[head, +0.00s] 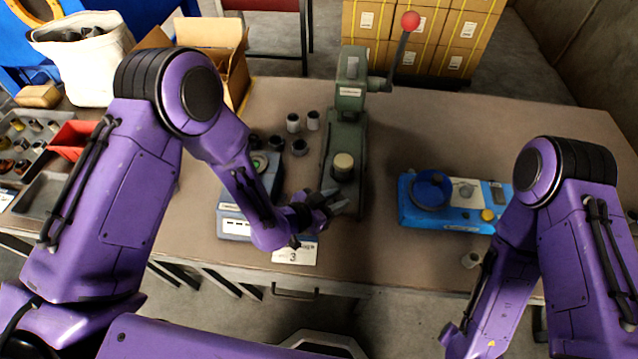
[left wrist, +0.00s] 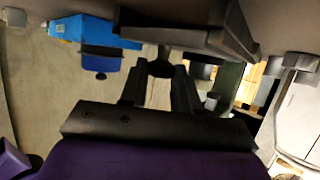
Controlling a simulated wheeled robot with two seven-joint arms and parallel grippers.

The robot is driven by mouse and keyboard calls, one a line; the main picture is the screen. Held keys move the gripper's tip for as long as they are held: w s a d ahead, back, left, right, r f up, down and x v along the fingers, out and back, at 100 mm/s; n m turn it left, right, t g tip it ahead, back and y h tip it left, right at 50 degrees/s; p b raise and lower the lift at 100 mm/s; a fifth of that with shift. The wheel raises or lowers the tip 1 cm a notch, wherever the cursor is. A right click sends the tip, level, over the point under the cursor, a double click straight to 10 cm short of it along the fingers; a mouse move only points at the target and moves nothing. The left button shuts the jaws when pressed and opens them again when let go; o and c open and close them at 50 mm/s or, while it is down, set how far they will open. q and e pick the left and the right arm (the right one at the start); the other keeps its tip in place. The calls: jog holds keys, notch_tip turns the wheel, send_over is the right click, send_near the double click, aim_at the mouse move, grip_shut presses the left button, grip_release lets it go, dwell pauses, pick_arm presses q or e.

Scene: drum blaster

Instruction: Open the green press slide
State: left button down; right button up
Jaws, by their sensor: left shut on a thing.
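The green press (head: 347,130) stands mid-table, with a lever ending in a red ball (head: 410,21). A pale round piece (head: 343,163) sits on its low front part, the slide area. My left gripper (head: 330,202) is at the front end of the press, low over the table, and is shut on a small dark part there, seemingly the slide's handle. In the left wrist view the fingers (left wrist: 161,88) close around this dark piece (left wrist: 160,68) below a dark flat bar. The slide's front is partly hidden by the gripper. My right gripper is not in view.
A blue-grey device (head: 236,226) and a number card (head: 293,252) lie left of the press. Several dark cups (head: 299,147) stand behind that device. A blue device (head: 410,212) is to the right. Table between the press and the blue device is clear.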

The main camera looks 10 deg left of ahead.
pick_arm(q)
jog(key=c, duration=0.9)
grip_release()
jog(key=shift+o, duration=0.2)
jog(key=shift+s, duration=0.1)
jog(key=b+v, duration=0.2)
jog(key=v, duration=0.8)
jog(key=shift+s, duration=0.2)
jog(key=shift+a, duration=0.15)
